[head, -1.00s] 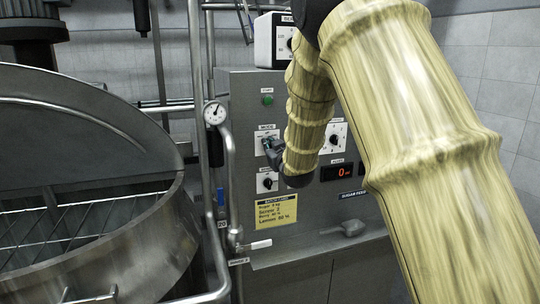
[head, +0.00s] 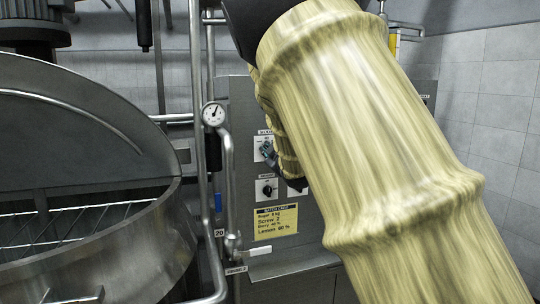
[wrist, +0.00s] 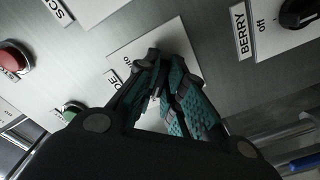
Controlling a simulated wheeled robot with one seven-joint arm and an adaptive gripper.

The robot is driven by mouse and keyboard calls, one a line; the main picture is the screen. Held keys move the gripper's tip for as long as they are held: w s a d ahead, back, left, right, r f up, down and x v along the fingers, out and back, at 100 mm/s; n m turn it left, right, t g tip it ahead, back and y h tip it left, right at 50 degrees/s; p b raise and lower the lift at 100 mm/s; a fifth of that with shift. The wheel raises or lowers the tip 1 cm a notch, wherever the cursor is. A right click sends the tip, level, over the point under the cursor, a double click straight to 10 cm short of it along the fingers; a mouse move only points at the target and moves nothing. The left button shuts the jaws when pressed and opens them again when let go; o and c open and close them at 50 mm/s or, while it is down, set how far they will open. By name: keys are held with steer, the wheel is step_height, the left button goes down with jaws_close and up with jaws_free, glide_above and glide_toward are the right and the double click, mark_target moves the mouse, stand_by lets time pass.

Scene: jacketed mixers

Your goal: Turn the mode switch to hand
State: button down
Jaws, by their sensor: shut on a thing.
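The mode switch plate (head: 259,155) is a white square on the grey control panel in the head view, just above the berry switch. It also shows in the wrist view (wrist: 128,52), with part of its label beside it. My gripper (head: 267,149) is at this plate, and its teal-padded fingers (wrist: 166,78) are closed together over the plate's middle in the wrist view. They are shut on the mode switch knob, which the fingers hide, so I cannot tell which way it points.
The berry switch (head: 267,189) with its black knob is just below. A red button (wrist: 14,57) and a green button (wrist: 73,110) are left in the wrist view. Steel pipes with a gauge (head: 213,114) and the mixer (head: 110,240) stand left. A yellow batch card (head: 276,222) is lower down.

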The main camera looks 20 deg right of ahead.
stand_by(0.3)
steer(key=c, duration=1.5)
jaws_free()
steer(key=shift+s, duration=0.15)
steer(key=s, duration=1.1)
steer(key=shift+s+d, duration=0.25)
steer(key=shift+s, duration=0.1)
